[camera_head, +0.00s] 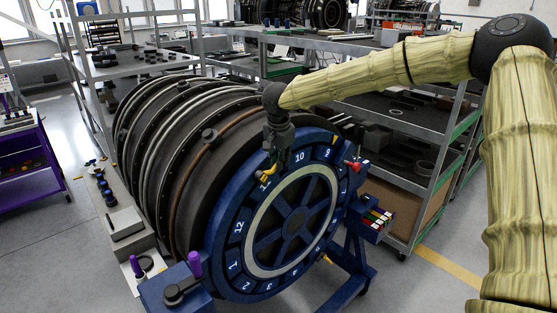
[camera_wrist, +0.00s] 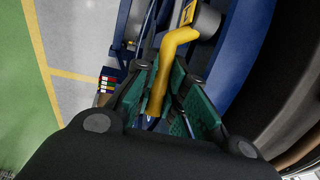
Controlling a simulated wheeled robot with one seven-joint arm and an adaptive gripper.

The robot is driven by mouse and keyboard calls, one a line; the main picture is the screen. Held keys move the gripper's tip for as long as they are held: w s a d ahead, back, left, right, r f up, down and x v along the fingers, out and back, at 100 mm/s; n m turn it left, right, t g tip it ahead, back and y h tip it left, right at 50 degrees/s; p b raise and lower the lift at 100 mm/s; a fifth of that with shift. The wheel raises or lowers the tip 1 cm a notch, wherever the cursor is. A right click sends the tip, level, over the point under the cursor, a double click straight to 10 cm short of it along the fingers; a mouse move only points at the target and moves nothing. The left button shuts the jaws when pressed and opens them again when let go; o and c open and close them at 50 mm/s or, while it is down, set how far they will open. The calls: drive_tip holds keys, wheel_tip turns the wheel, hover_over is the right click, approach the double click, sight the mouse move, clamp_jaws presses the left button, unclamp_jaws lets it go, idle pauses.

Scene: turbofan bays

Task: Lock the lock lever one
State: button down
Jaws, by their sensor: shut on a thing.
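A yellow lock lever (camera_wrist: 170,60) with a bent shape lies between the green pads of my gripper (camera_wrist: 166,85) in the wrist view. My gripper is shut on it. In the head view my gripper (camera_head: 279,150) points down at the upper rim of the blue numbered ring (camera_head: 238,228), by the number 11. A little of the yellow lever (camera_head: 267,173) shows below the gripper; the rest is hidden.
The dark ribbed engine casing (camera_head: 165,140) stands behind the ring. A red-tipped handle (camera_head: 356,164) and a block of coloured buttons (camera_head: 376,218) sit to the right. A blue box with a purple knob (camera_head: 195,263) is at lower left. Metal shelving (camera_head: 425,150) stands behind my arm.

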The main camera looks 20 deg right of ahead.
drive_tip(key=shift+d+f, duration=0.1)
drive_tip(key=shift+f, duration=0.1)
idle(0.4)
drive_tip(key=c, duration=1.5)
unclamp_jaws()
drive_tip(key=shift+o, duration=0.2)
drive_tip(key=shift+r, duration=0.15)
drive_tip(key=d+v, duration=0.1)
drive_tip(key=v, duration=1)
drive_tip(key=shift+a+r, duration=0.3)
drive_tip(key=shift+r, duration=0.1)
